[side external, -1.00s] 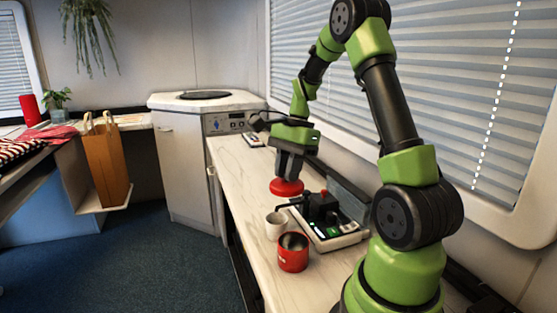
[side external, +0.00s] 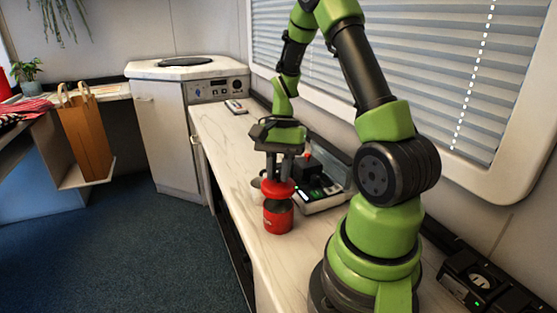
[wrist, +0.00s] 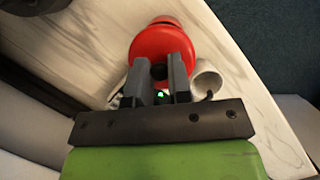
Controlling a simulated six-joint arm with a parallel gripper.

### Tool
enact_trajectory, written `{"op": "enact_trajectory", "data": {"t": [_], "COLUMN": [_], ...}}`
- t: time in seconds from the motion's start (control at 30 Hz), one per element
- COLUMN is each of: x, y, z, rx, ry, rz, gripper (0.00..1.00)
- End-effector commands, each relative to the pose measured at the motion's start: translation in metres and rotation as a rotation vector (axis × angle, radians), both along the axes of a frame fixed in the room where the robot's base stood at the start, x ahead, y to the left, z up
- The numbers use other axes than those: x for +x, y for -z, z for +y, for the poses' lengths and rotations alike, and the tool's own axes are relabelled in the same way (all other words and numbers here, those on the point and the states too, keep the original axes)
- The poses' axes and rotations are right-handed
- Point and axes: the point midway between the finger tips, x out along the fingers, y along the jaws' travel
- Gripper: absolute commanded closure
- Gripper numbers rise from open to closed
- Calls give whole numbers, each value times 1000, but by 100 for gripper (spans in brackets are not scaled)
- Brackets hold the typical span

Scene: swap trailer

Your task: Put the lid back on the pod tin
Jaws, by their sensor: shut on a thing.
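The red lid (side external: 277,188) is held in my gripper (side external: 279,177), which points down and is shut on it. The red pod tin (side external: 278,216) stands upright on the counter just below the lid. In the side view a dark gap shows between lid and tin, so the lid looks held slightly above the tin's mouth. In the wrist view the lid (wrist: 160,48) fills the space beyond my gripper (wrist: 158,72). A small red part past the lid's far edge may be the tin; most of it is hidden there.
A white mug (side external: 256,187) stands close behind the tin, partly hidden by the lid, and shows in the wrist view (wrist: 207,79). A black device on a light tray (side external: 328,199) sits to the right.

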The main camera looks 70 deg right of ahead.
Motion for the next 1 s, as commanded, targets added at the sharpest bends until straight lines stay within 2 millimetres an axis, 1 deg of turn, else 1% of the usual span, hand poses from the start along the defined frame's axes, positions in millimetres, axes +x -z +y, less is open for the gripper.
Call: {"op": "enact_trajectory", "data": {"t": [0.2, 0.4, 0.6, 1.0], "x": [-1, 0, 0, 0], "y": [23, 39, 45, 46], "z": [0, 0, 0, 0], "rx": [2, 2, 1, 0], "ry": [0, 0, 0, -1], "rz": [3, 0, 0, -1], "gripper": [100, 100, 100, 100]}}
